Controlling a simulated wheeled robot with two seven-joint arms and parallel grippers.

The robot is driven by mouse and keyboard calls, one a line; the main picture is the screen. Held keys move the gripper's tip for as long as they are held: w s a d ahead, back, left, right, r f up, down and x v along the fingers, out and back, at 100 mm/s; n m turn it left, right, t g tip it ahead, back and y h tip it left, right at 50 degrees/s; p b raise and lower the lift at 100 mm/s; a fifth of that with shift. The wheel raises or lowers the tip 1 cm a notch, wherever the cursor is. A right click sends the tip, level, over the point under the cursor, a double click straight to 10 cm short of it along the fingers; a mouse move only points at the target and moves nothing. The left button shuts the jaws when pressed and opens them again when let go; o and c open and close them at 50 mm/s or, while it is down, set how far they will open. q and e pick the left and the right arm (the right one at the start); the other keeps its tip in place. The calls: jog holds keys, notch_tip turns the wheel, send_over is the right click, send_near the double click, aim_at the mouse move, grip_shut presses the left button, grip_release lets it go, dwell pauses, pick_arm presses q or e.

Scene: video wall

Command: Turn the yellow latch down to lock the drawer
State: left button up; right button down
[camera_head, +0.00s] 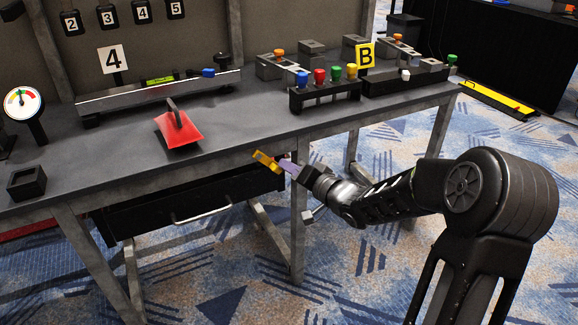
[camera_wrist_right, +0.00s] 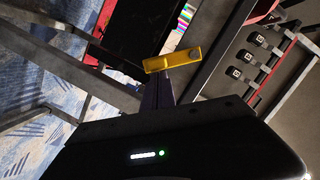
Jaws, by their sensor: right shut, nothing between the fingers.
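The yellow latch (camera_head: 264,160) is a short bar at the table's front edge, above the right end of the black drawer (camera_head: 140,215). In the head view it slants, its left end a little higher. The drawer has a curved metal handle (camera_head: 202,211) and sits under the tabletop. My right gripper (camera_head: 286,167) is shut and empty, its tips close to the latch's right end. In the right wrist view the latch (camera_wrist_right: 172,60) lies across just beyond the purple fingertips (camera_wrist_right: 158,88). I cannot tell whether they touch. My left gripper is not in view.
The grey workbench (camera_head: 110,152) carries a red paddle (camera_head: 178,129), a level rail (camera_head: 165,90), a button block (camera_head: 325,92) and a small black box (camera_head: 27,182). A table leg (camera_head: 297,235) stands below the latch. The patterned floor before the bench is free.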

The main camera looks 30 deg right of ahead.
jog(key=shift+a+f+m, duration=0.1)
jog(key=shift+f+m, duration=0.1)
jog(key=shift+m, duration=0.1)
jog(key=m+p, duration=0.1)
jog(key=a+f+m+p, duration=0.1)
jog(key=shift+f+m+y, duration=0.2)
jog(key=shift+m+y, duration=0.1)
jog(key=shift+a+f+m+t+y+p, duration=0.2)
jog(key=shift+a+f+m+t, duration=0.35)
jog(key=shift+m, duration=0.55)
jog(key=shift+a+f+m+t+y+p, duration=0.1)
jog(key=shift+a+f+m+t+p, duration=0.2)
jog(key=shift+a+m, duration=0.55)
jog(key=shift+d+m, duration=0.25)
jog(key=shift+m, duration=0.1)
